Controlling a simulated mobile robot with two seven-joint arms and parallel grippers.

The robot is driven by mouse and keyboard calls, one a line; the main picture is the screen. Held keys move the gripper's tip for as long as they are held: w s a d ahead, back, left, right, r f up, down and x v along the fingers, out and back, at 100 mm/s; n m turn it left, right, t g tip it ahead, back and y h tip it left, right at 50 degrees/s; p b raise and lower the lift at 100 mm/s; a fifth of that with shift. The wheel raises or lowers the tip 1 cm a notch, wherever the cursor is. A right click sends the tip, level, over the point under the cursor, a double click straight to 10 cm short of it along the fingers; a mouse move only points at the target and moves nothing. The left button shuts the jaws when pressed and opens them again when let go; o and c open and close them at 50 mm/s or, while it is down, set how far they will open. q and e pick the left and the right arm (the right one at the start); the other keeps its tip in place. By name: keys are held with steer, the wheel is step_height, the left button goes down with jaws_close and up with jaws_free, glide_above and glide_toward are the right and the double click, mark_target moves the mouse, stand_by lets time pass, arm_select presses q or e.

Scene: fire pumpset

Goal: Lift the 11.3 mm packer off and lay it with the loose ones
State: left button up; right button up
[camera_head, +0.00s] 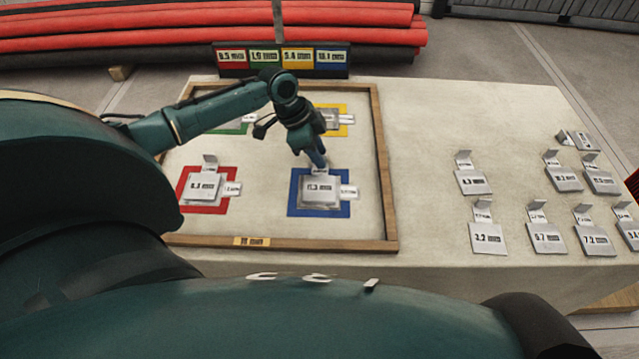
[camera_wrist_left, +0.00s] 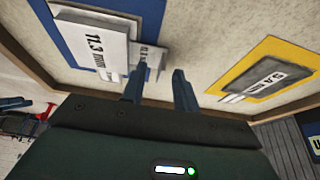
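The 11.3 mm packer (camera_head: 320,191), a light grey plate with a printed label, lies on the blue square (camera_head: 298,207) in the wooden-framed tray (camera_head: 390,213). In the left wrist view the packer (camera_wrist_left: 90,42) is at upper left, its label reading 11.3 mm. My left gripper (camera_head: 318,161) points down at the packer's far edge. In the wrist view its two fingers (camera_wrist_left: 159,75) are apart, with a small labelled tab (camera_wrist_left: 151,57) just beyond them. I cannot tell whether they straddle it. The loose packers (camera_head: 549,239) lie right of the tray. My right gripper is not in view.
Another packer sits on the red square (camera_head: 187,209) at left. The yellow square (camera_head: 343,130) and green square (camera_head: 240,130) lie farther back, partly hidden by my arm. A coloured label board (camera_head: 283,58) stands behind the tray. Bare tabletop (camera_head: 430,140) lies right of the tray.

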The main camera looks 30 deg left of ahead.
arm_select(q)
jaws_close()
stand_by(0.6)
